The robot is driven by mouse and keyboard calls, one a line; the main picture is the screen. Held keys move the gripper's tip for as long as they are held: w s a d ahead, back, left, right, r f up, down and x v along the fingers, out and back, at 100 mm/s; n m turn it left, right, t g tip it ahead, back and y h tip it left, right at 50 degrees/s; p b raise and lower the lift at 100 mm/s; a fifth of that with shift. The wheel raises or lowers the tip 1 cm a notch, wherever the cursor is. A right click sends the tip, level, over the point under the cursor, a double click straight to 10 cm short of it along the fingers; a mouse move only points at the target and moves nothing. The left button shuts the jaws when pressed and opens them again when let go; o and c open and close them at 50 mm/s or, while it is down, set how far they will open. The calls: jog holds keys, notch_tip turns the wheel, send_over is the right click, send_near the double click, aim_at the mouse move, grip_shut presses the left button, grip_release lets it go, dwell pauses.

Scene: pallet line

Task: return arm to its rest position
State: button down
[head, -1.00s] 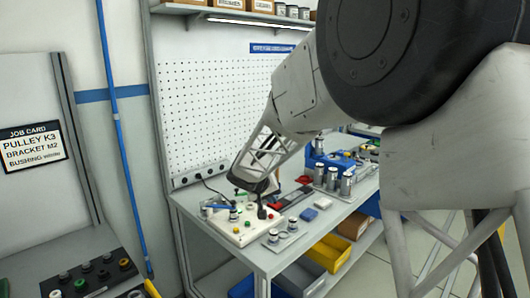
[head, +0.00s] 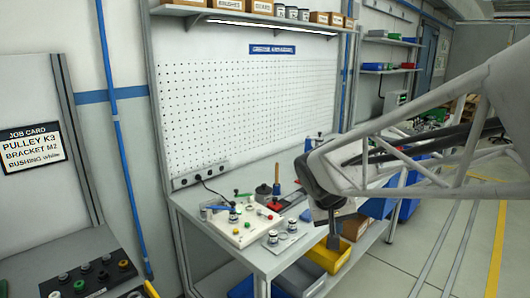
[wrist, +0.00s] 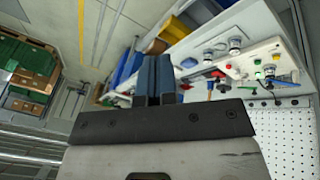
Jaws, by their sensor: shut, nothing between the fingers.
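My arm reaches in from the right side of the head view. My gripper (head: 334,242) hangs fingers-down in front of the bench's right part, over the yellow bin area. In the wrist view the two blue-grey fingers (wrist: 155,80) are together with nothing between them. The grey workbench (head: 262,262) stands to the left of the gripper, apart from it as far as I can tell. Part of the bench's right end is hidden behind my arm.
A white fixture board (head: 236,236) with knobs, several small metal cylinders and a blue-handled tool lie on the bench. A yellow bin (head: 322,260) sits below. A dark parts tray (head: 88,280) is at lower left. Open floor (head: 425,255) lies to the right.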

jog(key=s+d+f+y, duration=0.2)
jog(key=s+y, duration=0.1)
jog(key=s, duration=1.8)
jog(key=shift+s+g, duration=0.3)
jog(key=shift+s, duration=0.1)
jog(key=shift+d+f, duration=0.1)
